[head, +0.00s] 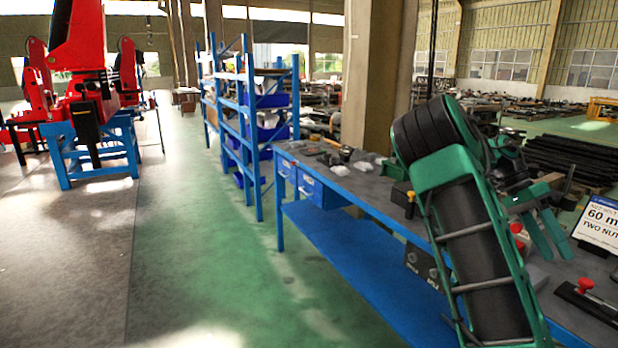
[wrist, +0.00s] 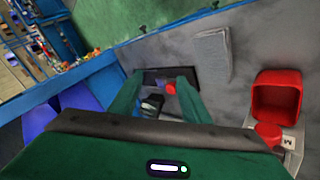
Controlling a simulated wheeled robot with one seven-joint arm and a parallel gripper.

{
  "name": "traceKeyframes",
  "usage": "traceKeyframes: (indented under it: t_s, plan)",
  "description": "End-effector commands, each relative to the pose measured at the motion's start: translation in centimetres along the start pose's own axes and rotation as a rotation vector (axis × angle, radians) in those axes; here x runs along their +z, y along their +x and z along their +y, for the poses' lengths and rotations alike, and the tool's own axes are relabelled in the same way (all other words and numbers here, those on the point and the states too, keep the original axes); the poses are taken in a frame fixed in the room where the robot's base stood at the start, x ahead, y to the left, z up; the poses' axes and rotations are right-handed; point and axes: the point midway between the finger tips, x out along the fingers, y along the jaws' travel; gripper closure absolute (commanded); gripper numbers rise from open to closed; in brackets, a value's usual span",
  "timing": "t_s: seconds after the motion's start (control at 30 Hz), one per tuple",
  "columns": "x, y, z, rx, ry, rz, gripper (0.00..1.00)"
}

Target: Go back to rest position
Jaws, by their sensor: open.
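My gripper (head: 557,250) has green fingers and hangs over the blue workbench's grey top (head: 377,188) at the right of the head view. In the wrist view my gripper (wrist: 160,92) is open, and nothing is held between its fingers. Beyond and between the fingertips, a black plate with a red knob (wrist: 171,87) lies on the grey surface. Whether the fingers touch anything is hard to tell. My green and black arm is bent over the bench and hides part of it.
A white sign (head: 598,222) stands at the right. A black piece with a red knob (head: 586,285) lies near the bench edge. A red bin (wrist: 276,97) is right of the fingers. A blue shelf (head: 250,120) stands beyond the bench. The green floor (head: 215,240) left is clear.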

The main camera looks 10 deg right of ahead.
Motion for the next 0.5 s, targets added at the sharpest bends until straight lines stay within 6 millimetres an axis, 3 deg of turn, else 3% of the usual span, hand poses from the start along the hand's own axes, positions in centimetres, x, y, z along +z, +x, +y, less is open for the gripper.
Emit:
traceKeyframes:
  t_s: [0.2,0.5]
  plan:
    - [1.8,3.9,2.9,-0.096,-0.195,-0.139,0.57]
    - [6.2,6.9,6.5,-0.275,-0.469,-0.239,0.57]
